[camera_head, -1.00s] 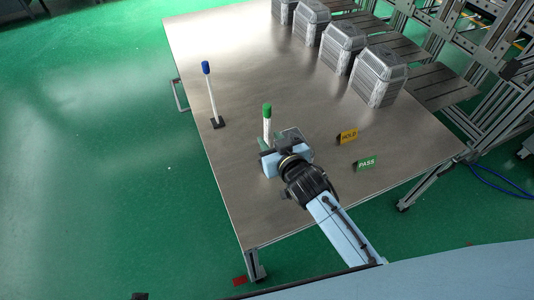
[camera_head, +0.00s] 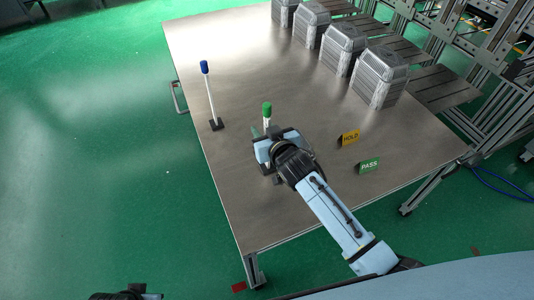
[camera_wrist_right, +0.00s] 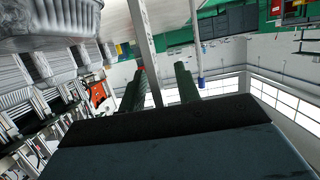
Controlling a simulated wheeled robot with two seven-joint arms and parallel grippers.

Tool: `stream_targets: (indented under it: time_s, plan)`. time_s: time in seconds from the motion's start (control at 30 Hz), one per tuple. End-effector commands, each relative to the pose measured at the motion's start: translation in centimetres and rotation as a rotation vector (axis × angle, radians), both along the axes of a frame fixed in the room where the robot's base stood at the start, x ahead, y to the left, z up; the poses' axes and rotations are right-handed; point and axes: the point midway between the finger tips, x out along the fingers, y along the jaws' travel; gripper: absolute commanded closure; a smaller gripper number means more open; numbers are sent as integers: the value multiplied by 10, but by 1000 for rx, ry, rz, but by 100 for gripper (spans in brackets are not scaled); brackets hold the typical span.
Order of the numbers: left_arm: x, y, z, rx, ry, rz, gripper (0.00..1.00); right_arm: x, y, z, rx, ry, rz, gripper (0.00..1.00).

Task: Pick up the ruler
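I cannot make out a ruler for certain in the head view. My right gripper (camera_head: 264,133) is low over the table, beside the green-capped white stick (camera_head: 266,110). In the right wrist view the two dark green fingers (camera_wrist_right: 160,85) stand apart, so the gripper is open. A long pale grey strip (camera_wrist_right: 143,45) runs down from the top edge into the space between them. I cannot tell whether it is the ruler or the stick, or whether it touches a finger. A dark part of my left gripper (camera_head: 130,293) shows at the bottom edge; its fingers are not clear.
A blue-capped stick (camera_head: 210,95) stands on a dark base at the table's left. A yellow HOLD sign (camera_head: 349,138) and green PASS sign (camera_head: 369,166) stand right of the gripper. Several grey ribbed containers (camera_head: 378,75) line the back. The table (camera_head: 240,70) is clear between.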

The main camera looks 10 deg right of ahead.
Motion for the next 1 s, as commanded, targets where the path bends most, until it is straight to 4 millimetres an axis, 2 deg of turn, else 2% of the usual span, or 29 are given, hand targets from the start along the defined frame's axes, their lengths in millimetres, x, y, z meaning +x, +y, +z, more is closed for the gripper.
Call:
stream_targets:
  time_s: [0.07,0.3,1.0]
  plan:
    - [0,0,0,0,0,0,100,0,0,0,0,0,0,70]
    - [0,0,0,0,0,0,100,0,0,0,0,0,0,100]
    - [0,0,0,-1,-1,0,100,0,0,0,0,0,0,100]
